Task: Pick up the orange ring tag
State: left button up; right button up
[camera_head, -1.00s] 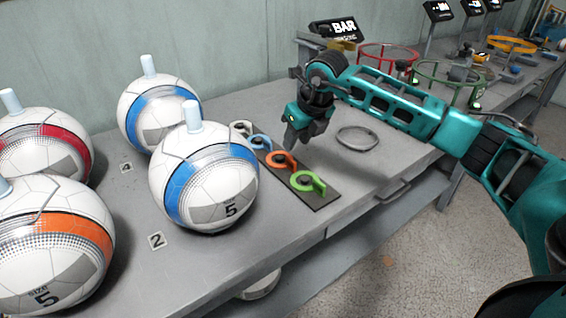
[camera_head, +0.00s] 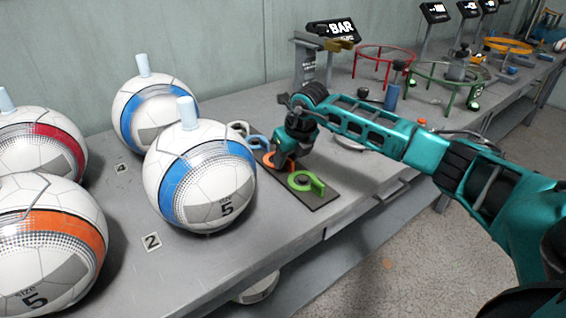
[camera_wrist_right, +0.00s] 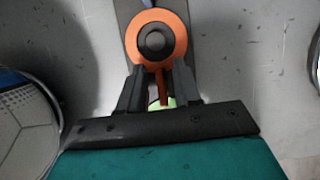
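The orange ring tag (camera_wrist_right: 174,33) lies at the top middle of the right wrist view, its ring around a dark round peg and its tab pointing down toward my right gripper (camera_wrist_right: 160,76). The two fingers stand apart on either side of the tab, with a gap visible at least on the left; the right finger is very close to it. In the head view my right gripper (camera_head: 281,162) is down at the dark tag strip (camera_head: 322,199) and partly hides the orange ring tag (camera_head: 267,161). My left gripper is not in view.
A green tag (camera_head: 305,184) sits in front of the orange one, and a blue tag (camera_head: 257,142) and a white tag (camera_head: 238,127) behind it. A blue-striped ball (camera_head: 200,205) stands close on the left. Ring stands (camera_head: 450,70) are farther back right.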

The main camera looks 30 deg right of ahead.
grip_shut()
